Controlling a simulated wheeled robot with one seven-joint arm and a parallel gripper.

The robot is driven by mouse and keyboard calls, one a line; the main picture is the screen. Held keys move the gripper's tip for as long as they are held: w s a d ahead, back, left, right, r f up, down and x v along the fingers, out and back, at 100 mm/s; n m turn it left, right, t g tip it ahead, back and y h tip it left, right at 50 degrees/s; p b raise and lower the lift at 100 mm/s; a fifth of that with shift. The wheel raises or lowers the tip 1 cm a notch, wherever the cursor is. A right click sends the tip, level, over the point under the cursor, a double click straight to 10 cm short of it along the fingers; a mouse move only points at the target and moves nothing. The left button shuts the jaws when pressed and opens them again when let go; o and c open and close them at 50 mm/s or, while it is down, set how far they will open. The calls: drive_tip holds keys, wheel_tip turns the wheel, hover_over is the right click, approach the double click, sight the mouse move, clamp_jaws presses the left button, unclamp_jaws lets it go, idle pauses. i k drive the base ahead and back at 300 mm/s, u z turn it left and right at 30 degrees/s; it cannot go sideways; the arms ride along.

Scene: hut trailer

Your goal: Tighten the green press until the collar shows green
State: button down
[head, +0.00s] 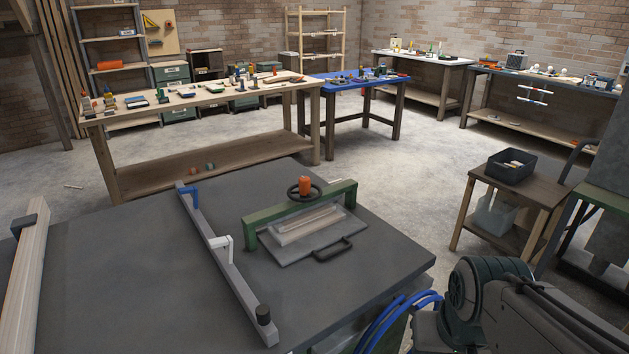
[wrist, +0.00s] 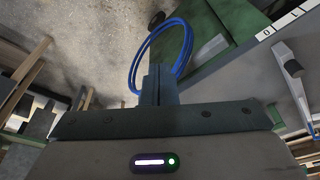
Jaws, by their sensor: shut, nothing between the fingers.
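The green press (head: 342,190) stands on the dark grey bench top in the head view. It is a green bridge frame over a flat grey plate with a black loop handle. A black handwheel (head: 291,191) sits on its crossbar, with an orange collar or knob (head: 305,184) at its centre. No green shows on that orange part. My gripper (wrist: 160,72) is shut and empty in the wrist view, well away from the press. The gripper's fingers do not show in the head view, where my arm is at the lower right. The wrist view does not clearly show the press.
On the dark bench (head: 130,270), a grey rail (head: 222,262) with blue and white clamps lies left of the press. A wooden beam (head: 22,275) lies at far left. A small table (head: 483,183) with a black bin (head: 511,167) stands right. Floor between tables is mostly clear.

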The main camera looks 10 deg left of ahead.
sight(304, 183)
drive_tip(key=z, duration=0.4)
drive_tip(key=k, duration=0.55)
drive_tip(key=z, duration=0.45)
drive_tip(key=i, duration=1)
drive_tip(key=u, duration=1.25)
drive_tip(key=i, duration=0.55)
drive_tip(key=u, duration=0.6)
